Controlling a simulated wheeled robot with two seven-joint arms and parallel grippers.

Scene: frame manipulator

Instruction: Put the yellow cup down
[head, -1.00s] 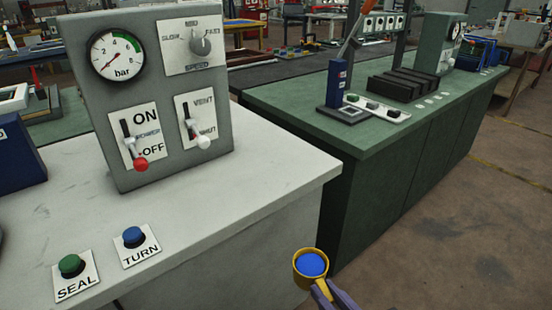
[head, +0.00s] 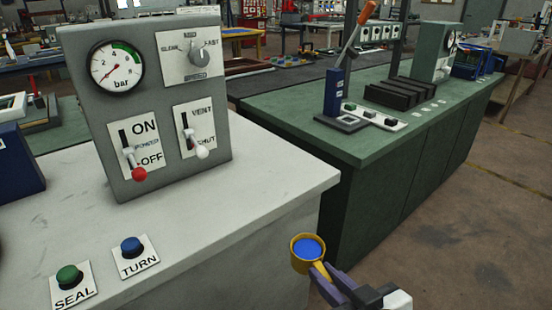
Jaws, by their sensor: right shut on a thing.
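The yellow cup (head: 294,257) is near the bottom middle of the head view, with a blue surface inside it. It is held in the air, in front of the gap between the pale bench and the green bench. My right gripper (head: 321,272) comes in from the lower right and is shut on the cup's handle side. The cup looks about upright. My left gripper is not in view.
The pale bench (head: 235,185) carries a grey control panel (head: 168,95), a green SEAL button (head: 69,276) and a blue TURN button (head: 132,246). Its right part is bare. The green bench (head: 300,102) holds a lever device (head: 335,92) and dark blocks (head: 400,94).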

